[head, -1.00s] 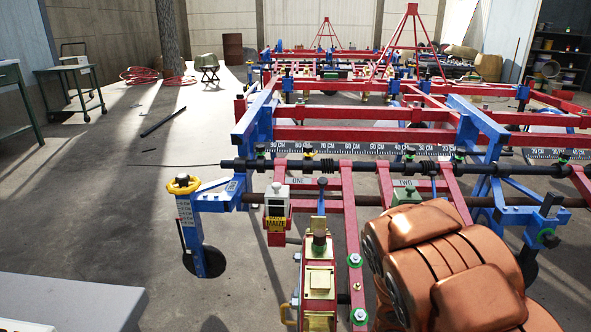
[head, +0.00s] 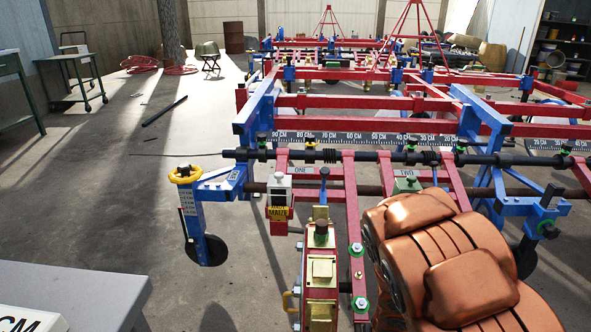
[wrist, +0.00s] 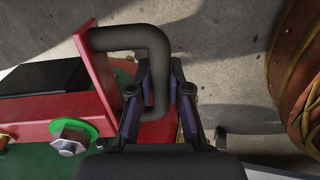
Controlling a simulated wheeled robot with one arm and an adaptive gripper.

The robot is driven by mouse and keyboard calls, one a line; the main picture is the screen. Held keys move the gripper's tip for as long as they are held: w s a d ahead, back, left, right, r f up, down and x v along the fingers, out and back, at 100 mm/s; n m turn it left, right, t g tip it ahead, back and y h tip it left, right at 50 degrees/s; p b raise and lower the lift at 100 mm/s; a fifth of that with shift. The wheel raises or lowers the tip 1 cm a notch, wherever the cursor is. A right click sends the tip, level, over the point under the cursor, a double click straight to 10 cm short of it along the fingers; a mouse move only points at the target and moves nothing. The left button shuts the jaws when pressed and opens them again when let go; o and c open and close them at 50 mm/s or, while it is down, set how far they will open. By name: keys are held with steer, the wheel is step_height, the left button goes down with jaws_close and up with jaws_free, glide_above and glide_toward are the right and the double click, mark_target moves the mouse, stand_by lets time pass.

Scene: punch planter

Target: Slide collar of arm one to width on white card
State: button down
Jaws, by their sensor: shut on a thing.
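Arm one is a red arm (head: 281,205) below the label ONE (head: 300,170), hanging from a black bar (head: 375,156). A black ribbed collar (head: 327,158) sits on that bar near it; I cannot tell which part is arm one's collar. A scale (head: 350,138) with CM marks runs behind the bar. A white card (head: 32,320) is cut off at the lower left, with "CM" readable and no number in view. In the wrist view my gripper (wrist: 160,90) is shut on a dark grey bent handle (wrist: 125,38) fixed to a red plate (wrist: 105,80).
The card lies on a grey table (head: 70,285). A blue post with a yellow knob (head: 186,174) and a small wheel stands left of arm one. Open concrete floor (head: 100,220) lies to the left.

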steer(key=shift+s+d+f, duration=0.2)
steer(key=shift+s+d, duration=0.05)
steer(key=shift+s, duration=0.1)
stand_by(0.4)
steer(key=c, duration=1.3)
jaws_free()
steer(key=shift+c, duration=0.2)
steer(key=o, duration=0.5)
steer(key=shift+w+a+r, duration=0.15)
steer(key=shift+w, duration=0.1)
steer(key=shift+o, duration=0.2)
steer(key=shift+r, duration=0.1)
steer(key=shift+p+v, duration=0.65)
steer(key=shift+v, duration=0.7)
steer(key=b+v, duration=0.1)
steer(key=v, duration=0.5)
